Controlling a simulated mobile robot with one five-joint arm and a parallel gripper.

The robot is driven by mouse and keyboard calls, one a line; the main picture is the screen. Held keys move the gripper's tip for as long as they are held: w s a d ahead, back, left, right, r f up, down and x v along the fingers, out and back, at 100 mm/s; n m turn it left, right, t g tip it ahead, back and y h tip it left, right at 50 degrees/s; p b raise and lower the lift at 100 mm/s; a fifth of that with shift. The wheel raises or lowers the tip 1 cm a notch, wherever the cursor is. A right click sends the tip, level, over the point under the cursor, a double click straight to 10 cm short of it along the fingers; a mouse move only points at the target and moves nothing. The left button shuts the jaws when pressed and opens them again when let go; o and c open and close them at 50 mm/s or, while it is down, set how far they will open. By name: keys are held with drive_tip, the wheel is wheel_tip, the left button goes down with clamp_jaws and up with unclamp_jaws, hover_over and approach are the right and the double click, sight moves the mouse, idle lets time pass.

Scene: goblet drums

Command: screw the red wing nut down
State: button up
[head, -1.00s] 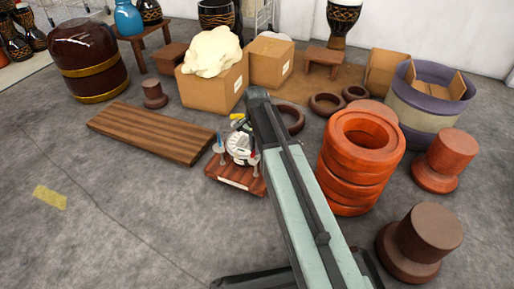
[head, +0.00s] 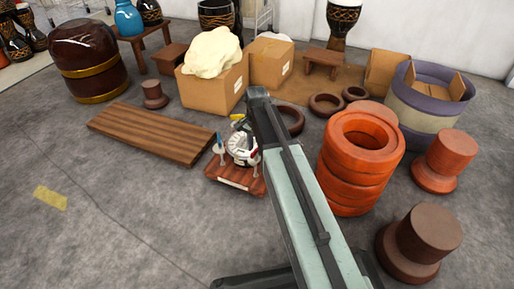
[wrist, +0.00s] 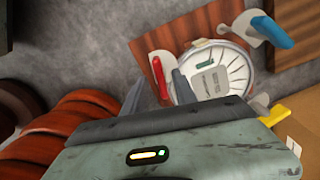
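The red wing nut (wrist: 158,77) is a long red piece, upright in the wrist view, beside the round white dial-like disc (wrist: 236,62). My gripper (wrist: 157,88) has its two dark fingers apart, one on each side of the red wing nut. A gap shows on the left; the right finger looks close to it, and contact cannot be told. The disc stands on a reddish-brown wooden board (head: 232,184), which lies on the floor in the head view. There my arm hides part of the board, and my fingers cannot be made out clearly.
A blue wing-shaped piece (wrist: 271,32) and a yellow piece (wrist: 274,116) stand near the disc. Orange stacked rings (head: 345,190) are right of my arm, a plank (head: 150,132) left, cardboard boxes (head: 212,92) behind.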

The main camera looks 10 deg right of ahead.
sight(256, 149)
wheel_tip(256, 149, up, 8)
drive_tip(key=p, duration=0.7)
drive_tip(key=shift+f, duration=0.25)
idle(0.3)
